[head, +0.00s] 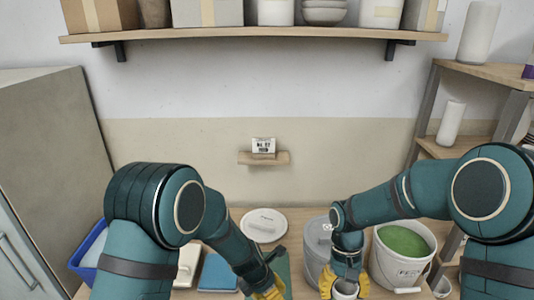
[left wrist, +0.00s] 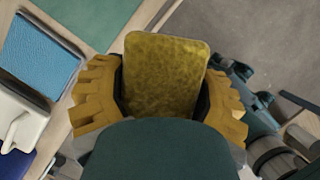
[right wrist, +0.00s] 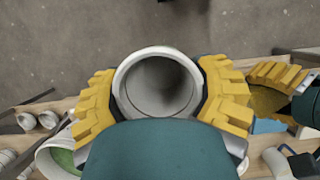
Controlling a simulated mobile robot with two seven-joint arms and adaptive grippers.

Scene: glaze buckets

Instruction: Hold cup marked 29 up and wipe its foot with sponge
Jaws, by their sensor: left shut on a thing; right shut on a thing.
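My right gripper (right wrist: 165,95) is shut on a pale grey-white cup (right wrist: 158,110), which sits between its yellow fingers with its round hollow opening toward the right wrist camera. The cup (head: 345,291) also shows at the bottom of the head view, in front of the buckets. No number can be seen on it, and its foot is hidden. My left gripper (left wrist: 160,90) is shut on a flat yellow-brown sponge (left wrist: 163,75). In the right wrist view the sponge (right wrist: 266,100) is to the right of the cup, apart from it. In the head view the left gripper (head: 268,290) is left of the cup.
A white bucket with green glaze (head: 402,240) stands right of the cup, and a grey lidded bucket (head: 317,250) behind it. A small card (head: 263,147) stands on the wall ledge.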

